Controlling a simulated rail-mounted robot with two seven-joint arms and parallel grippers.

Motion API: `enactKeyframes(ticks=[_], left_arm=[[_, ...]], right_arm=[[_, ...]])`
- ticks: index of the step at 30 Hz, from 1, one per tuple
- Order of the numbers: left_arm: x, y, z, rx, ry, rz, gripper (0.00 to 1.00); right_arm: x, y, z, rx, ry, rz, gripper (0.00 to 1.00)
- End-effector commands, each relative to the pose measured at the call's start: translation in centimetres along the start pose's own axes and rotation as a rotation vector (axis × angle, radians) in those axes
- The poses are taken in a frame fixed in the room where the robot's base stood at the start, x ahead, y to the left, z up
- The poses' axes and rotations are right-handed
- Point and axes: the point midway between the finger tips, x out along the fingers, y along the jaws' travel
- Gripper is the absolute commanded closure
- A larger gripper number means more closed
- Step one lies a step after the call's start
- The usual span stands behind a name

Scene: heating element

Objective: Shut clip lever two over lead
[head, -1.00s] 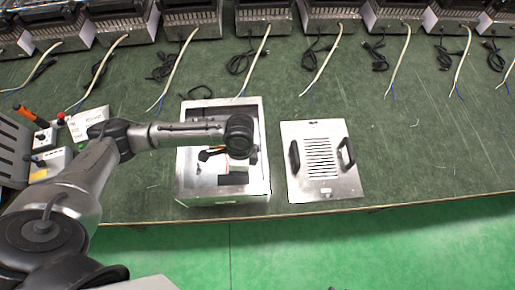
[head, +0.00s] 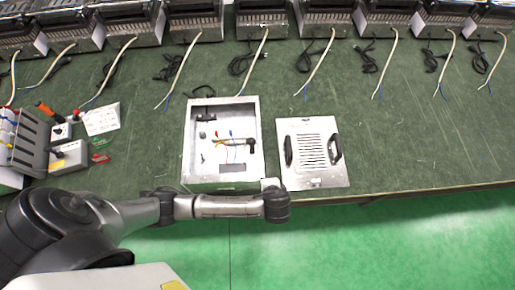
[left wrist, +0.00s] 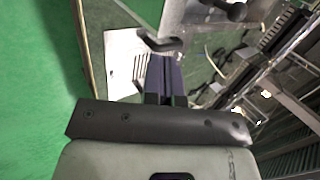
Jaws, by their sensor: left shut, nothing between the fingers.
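The open metal box (head: 187,160) stands on the bench in the head view. Inside it a small dark part (head: 249,142) and thin red, yellow and blue leads (head: 231,141) show. The clip levers are too small to tell apart, so I cannot see which is lever two or whether it is up or down. My left arm reaches in front of the box, its wrist beyond the bench's front edge near the box's front right corner. In the left wrist view my left gripper (left wrist: 166,60) is shut and empty. My right gripper is not in view.
A slotted metal cover (head: 312,180) with two black handles lies right of the box. Several heater units (head: 195,22) with pale cables line the back. The bench right of the cover is clear.

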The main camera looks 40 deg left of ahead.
Motion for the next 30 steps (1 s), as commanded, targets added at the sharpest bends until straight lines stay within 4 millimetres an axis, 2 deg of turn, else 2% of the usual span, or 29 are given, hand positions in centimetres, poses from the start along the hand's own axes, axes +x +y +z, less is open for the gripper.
enactKeyframes(ticks=[6, 12, 26, 30], left_arm=[[-0.1, -3.6, 0.6, -0.063, -0.031, -0.232, 1.00], [-0.5, -5.2, 0.9, -0.099, -0.045, -0.338, 1.00], [-0.6, -5.5, 1.2, -0.116, -0.056, -0.358, 1.00], [-0.1, -5.7, 1.2, -0.116, -0.057, -0.359, 1.00]], right_arm=[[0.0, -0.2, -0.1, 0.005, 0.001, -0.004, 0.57], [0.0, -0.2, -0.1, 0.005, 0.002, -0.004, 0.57], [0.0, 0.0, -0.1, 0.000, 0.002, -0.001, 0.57], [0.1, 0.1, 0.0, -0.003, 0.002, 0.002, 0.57]])
